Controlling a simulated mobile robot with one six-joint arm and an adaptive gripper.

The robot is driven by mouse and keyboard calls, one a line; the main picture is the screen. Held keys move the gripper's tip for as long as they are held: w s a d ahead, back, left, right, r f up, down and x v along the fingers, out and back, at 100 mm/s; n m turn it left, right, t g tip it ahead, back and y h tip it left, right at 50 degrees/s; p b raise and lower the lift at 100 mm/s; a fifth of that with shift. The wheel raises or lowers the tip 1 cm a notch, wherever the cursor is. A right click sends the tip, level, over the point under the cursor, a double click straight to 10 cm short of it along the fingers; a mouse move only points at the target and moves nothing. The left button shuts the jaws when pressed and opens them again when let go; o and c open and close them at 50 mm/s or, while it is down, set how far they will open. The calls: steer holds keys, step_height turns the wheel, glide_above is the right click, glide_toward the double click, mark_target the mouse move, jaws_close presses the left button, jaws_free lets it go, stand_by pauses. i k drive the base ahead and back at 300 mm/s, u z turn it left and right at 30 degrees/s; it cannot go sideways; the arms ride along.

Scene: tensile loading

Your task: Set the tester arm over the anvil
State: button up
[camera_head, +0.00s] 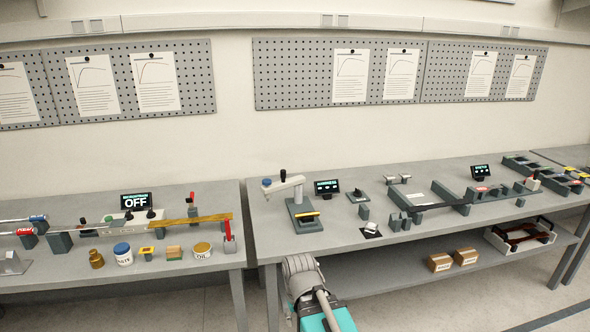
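The tester arm (283,187) is a white bar on an upright post at the left end of the right table. A black knob (283,174) stands up from it, and a blue cap (267,183) is at its left end. The arm points left, so its blue end is out to the side of the dark base plate (302,205). A dark piece with a yellow strip (307,215) lies on the front of the base; I cannot tell whether it is the anvil. My gripper's fingers do not show; only my grey arm part and teal body show at the bottom.
A small display (327,187) and a dark block (358,195) stand right of the tester. A rail fixture (440,200) is farther right. The left table (215,262) holds jars and another machine; a gap separates the tables. The tabletop front left of the tester is clear.

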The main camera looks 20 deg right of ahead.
mark_target(285, 183)
steer(key=z, duration=0.4)
steer(key=i, duration=1.3)
steer(key=u, duration=0.3)
